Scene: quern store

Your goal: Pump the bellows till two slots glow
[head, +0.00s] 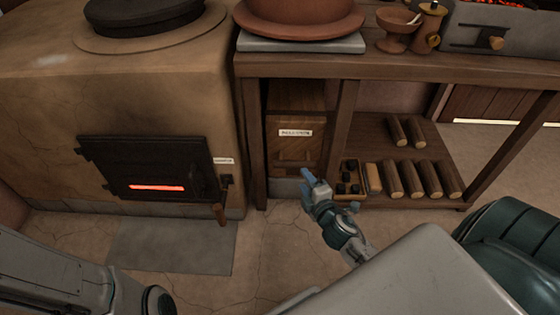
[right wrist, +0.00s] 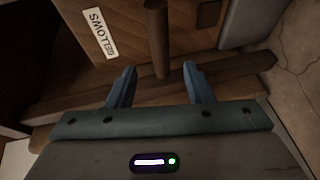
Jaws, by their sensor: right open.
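The bellows (head: 297,103) is a wooden box under the bench, with a white label that reads BELLOWS in the right wrist view (right wrist: 101,34). A dark rod-like handle (right wrist: 157,35) stands out from its front in that view. My right gripper (head: 313,180) is open in front of the bellows. In the wrist view the handle's end lies between its blue fingertips (right wrist: 161,75), with a gap on both sides. The black stove door (head: 110,160) shows one glowing red slot (head: 157,188). My left arm shows at lower left; its gripper is out of frame.
The wooden bench (head: 400,67) has legs close around the bellows. Several logs (head: 411,179) and a small box of dark lumps (head: 348,183) lie on its low shelf. A wooden-handled lever (head: 221,214) hangs beside the stove door. The floor before the bellows is clear.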

